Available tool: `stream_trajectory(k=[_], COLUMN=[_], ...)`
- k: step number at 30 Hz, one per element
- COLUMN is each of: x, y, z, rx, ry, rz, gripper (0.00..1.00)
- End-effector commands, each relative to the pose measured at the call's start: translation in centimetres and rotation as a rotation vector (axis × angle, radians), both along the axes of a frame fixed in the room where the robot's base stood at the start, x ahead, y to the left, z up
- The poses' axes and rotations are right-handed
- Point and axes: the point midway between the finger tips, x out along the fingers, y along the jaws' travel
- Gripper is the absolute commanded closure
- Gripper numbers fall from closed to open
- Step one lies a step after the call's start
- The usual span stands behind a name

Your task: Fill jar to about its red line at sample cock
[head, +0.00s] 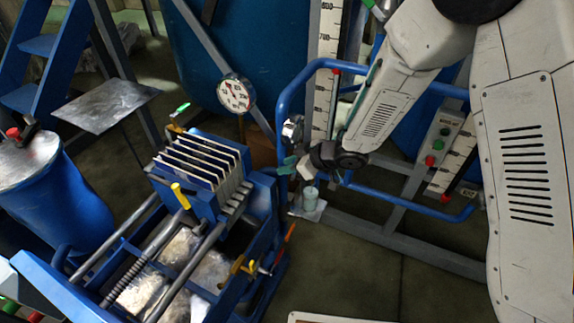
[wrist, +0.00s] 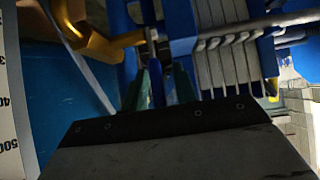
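A small pale jar (head: 310,197) stands upright on a small light plate (head: 307,212) low beside the blue frame. Its red line and fill level are too small to make out. A shiny metal fitting (head: 292,129), perhaps the sample cock, sits above it on the blue rail; I see no clear stream. My gripper (head: 287,164) is between the fitting and the jar in height, with green fingers pointing left. In the wrist view the two green fingers (wrist: 161,80) stand apart. The jar is not visible in the wrist view.
A blue filter press (head: 205,165) with pale plates stands close left of my gripper. A blue rail (head: 283,100) and scaled gauge boards (head: 325,65) are close by. A round dial (head: 236,93) is behind the press. The floor (head: 350,265) at front centre is clear.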

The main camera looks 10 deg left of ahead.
Motion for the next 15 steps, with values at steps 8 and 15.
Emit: stream_trajectory(k=[8, 15], x=[0.0, -0.6], y=[0.1, -1.9], z=[0.0, 1.8], rx=[0.001, 0.002], ry=[0.0, -0.002], rz=[0.001, -0.002], gripper=[0.68, 0.68])
